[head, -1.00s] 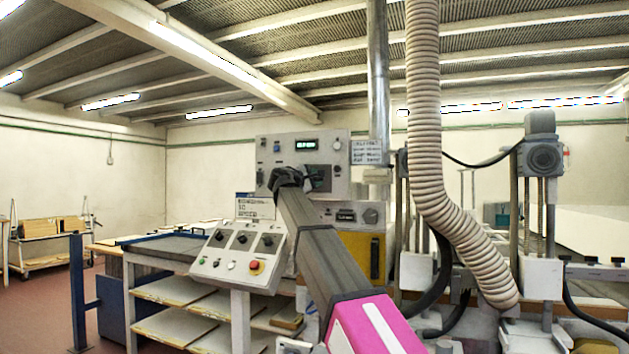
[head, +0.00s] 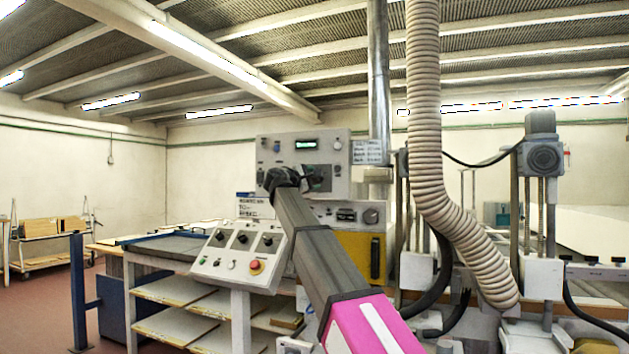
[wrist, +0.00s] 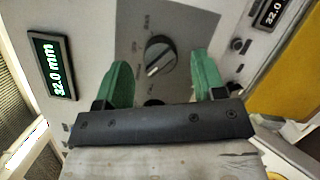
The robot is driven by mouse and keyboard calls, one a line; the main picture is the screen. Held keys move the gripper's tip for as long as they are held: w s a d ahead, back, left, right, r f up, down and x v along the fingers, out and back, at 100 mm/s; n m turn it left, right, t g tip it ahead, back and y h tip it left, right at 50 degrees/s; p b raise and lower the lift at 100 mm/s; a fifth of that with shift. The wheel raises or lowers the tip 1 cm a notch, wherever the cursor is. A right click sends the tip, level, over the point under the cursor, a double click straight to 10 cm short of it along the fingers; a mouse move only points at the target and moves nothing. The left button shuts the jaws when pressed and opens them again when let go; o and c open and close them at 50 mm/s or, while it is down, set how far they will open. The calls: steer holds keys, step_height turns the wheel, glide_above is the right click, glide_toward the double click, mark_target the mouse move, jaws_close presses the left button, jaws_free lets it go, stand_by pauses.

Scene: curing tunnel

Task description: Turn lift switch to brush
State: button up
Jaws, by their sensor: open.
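The lift switch seems to be the black rotary knob (wrist: 160,55) on a grey plate in the wrist view. Its pale pointer mark slants, and the small lettering around it is too blurred to read. My gripper (wrist: 160,80) is open, with one green finger to the left and one to the right of the knob's lower side; I cannot tell whether either touches it. In the head view my gripper and arm cover the knob on the upper control panel (head: 345,148). Part of another dark knob shows low between the fingers, partly hidden by the gripper's body.
A green display (wrist: 52,68) reads 32.0 mm beside the knob's plate. A sloped console (head: 238,258) with several knobs and a red emergency button (head: 256,266) stands lower left. A ribbed hose (head: 424,120) hangs at right. A yellow panel (head: 357,252) lies below.

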steer(key=v, duration=0.9)
steer(key=shift+s, duration=0.1)
